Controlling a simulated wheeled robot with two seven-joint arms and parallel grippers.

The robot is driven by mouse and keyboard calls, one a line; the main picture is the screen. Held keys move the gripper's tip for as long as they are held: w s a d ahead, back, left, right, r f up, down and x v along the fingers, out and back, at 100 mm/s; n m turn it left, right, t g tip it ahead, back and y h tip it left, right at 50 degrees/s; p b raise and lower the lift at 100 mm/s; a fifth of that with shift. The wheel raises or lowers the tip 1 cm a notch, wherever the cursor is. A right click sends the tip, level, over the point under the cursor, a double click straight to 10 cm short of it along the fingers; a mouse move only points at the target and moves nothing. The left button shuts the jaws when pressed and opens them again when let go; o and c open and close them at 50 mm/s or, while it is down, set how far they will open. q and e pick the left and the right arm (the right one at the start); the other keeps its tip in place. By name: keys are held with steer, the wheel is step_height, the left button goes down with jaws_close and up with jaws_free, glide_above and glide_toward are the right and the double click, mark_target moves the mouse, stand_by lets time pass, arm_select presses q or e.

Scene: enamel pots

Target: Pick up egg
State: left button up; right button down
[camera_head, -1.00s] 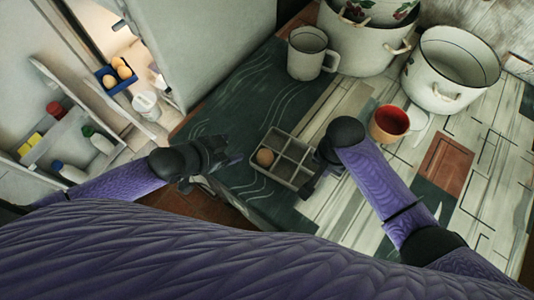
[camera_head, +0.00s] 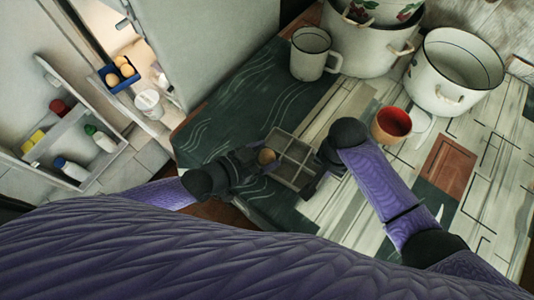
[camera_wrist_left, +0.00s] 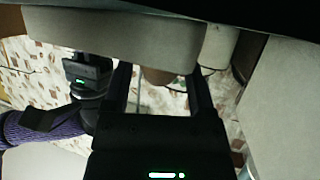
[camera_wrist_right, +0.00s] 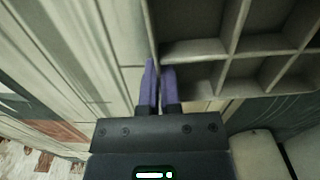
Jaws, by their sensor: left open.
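My right gripper (camera_head: 312,186) is at the tray's right edge. In the right wrist view its purple fingers (camera_wrist_right: 159,84) are close together with the tray wall between them. No egg shows there.
A white mug (camera_head: 309,55), a large pot (camera_head: 365,48) and another white pot (camera_head: 455,75) stand at the back. A red-lined cup (camera_head: 391,124) is right of my right arm. An open fridge at left holds a blue container with eggs (camera_head: 119,75). The table left of the mug is clear.

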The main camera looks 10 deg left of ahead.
mark_target(263, 155)
arm_select(q)
steer(key=c, duration=0.5)
step_height(263, 155, up, 10)
steer(key=shift+r, duration=0.1)
arm_select(e)
steer(key=c, duration=0.7)
jaws_free()
steer(key=shift+c, duration=0.2)
steer(key=shift+r, duration=0.1)
